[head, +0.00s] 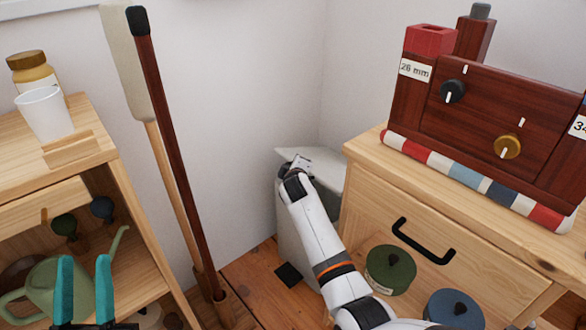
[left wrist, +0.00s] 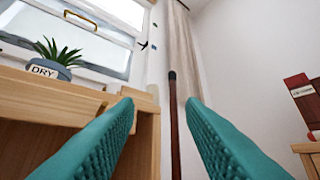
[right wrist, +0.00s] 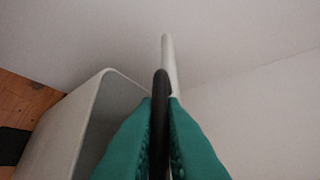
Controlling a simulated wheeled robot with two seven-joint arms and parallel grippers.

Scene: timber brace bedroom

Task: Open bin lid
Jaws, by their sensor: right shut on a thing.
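A light grey bin (head: 290,222) stands on the floor in the corner, partly behind my right arm. My right gripper is at its top in the head view, with its fingertips hidden there. In the right wrist view the teal fingers (right wrist: 163,120) are shut on a thin dark edge or handle (right wrist: 160,88), with a pale strip of the lid (right wrist: 168,55) seen edge-on beyond it. The bin's rim (right wrist: 88,88) and shaded inside show at left, so the lid is raised from that side. My left gripper (head: 84,285) is open and empty, before the left shelf.
A dresser (head: 365,185) with a dark red box stands close right of the bin. A broom and a dark pole (head: 170,130) lean at the left wall beside a shelf (head: 100,165). A black pedal (head: 288,274) lies at the bin's foot.

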